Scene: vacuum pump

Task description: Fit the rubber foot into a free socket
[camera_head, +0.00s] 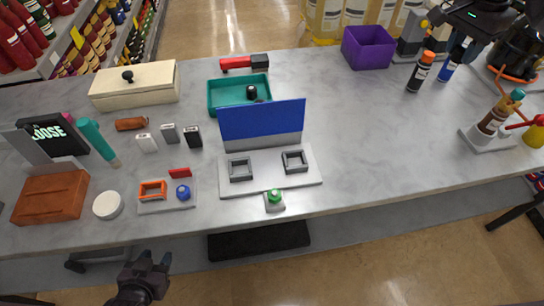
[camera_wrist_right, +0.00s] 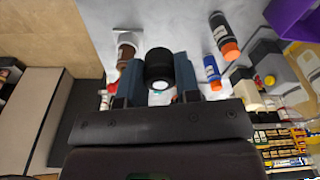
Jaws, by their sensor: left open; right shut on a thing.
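My right gripper (camera_wrist_right: 156,82) is shut on a black, short round piece with a pale end, which looks like the rubber foot (camera_wrist_right: 159,64). In the head view my right gripper (camera_head: 474,28) is high at the top right, and its held piece cannot be made out there. A light grey plate (camera_head: 262,182) at the front middle of the table carries two square grey sockets, a left one (camera_head: 240,169) and a right one (camera_head: 294,160). Both look empty. My left gripper (camera_head: 150,266) is open and empty below the table's front edge, apart from everything.
A blue panel (camera_head: 262,119) stands behind the sockets. A teal tray (camera_head: 226,96) holds a small black piece. A green button (camera_head: 274,195) sits before the plate. Bottles (camera_head: 420,72) and a purple bin (camera_head: 367,48) are at the back right. The table right of the plate is clear.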

